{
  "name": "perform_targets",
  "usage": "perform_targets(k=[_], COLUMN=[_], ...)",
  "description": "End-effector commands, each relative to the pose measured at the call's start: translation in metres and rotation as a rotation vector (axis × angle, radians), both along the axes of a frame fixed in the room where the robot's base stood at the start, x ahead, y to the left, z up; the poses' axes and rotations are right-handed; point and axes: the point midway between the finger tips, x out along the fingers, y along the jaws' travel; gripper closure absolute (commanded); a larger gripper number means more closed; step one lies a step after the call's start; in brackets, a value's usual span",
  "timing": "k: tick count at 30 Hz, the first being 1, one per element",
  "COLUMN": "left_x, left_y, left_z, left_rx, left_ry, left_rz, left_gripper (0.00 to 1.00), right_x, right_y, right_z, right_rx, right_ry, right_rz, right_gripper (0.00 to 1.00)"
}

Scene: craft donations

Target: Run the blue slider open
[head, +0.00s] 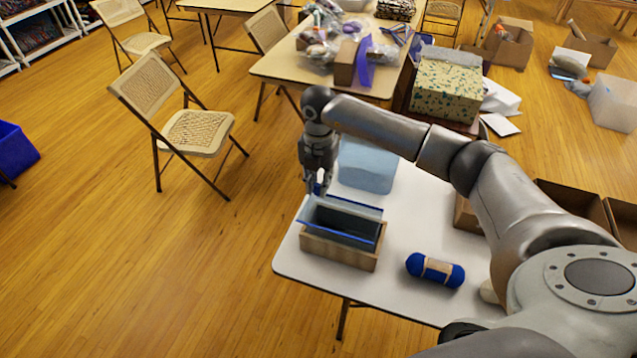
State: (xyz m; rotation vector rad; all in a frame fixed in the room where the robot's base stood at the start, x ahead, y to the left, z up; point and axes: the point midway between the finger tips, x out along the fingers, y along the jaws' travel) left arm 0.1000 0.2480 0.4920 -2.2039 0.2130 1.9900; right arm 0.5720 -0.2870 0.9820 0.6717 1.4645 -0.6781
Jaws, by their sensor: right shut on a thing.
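A small wooden box (338,252) with a dark interior stands near the left edge of the white table. Its blue slider (372,212) is a thin, see-through panel with blue edges. It reaches past the box's far side, and part of the dark interior shows in front of it. My right gripper (318,188) points down at the far left of the box. It is shut on a small blue part there, which looks like the slider's handle; the fingers hide most of it. My left gripper is not in view.
A light blue block-like container (368,165) stands just behind the box, close to my right gripper. A blue yarn skein (435,270) with a tan band lies to the right. The white table (420,215) is bare between them. A folding chair (198,132) stands on the floor to the left.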

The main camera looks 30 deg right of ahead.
Motion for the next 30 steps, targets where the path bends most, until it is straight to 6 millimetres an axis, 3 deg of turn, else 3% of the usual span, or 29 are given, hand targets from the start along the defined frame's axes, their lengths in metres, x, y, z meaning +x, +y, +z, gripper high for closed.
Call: perform_targets(k=[8, 9, 14, 24, 30], left_x=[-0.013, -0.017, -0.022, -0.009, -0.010], left_y=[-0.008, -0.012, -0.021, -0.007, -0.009], left_z=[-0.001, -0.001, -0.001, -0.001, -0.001], left_rx=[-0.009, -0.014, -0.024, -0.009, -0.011], left_ry=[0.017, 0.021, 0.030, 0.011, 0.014], left_rz=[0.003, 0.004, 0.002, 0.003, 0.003], left_gripper=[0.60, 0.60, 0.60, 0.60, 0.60], right_x=[-0.001, -0.001, -0.001, 0.000, 0.001], right_y=[-0.001, -0.001, -0.001, -0.001, 0.000], right_z=[-0.001, -0.001, -0.001, 0.002, 0.029], right_rx=[-0.003, -0.003, -0.002, -0.001, -0.001], right_ry=[0.003, 0.003, 0.002, 0.002, -0.003], right_rz=[0.000, 0.000, 0.000, 0.000, 0.002], right_gripper=[1.00, 0.76, 0.57, 0.57, 0.57])
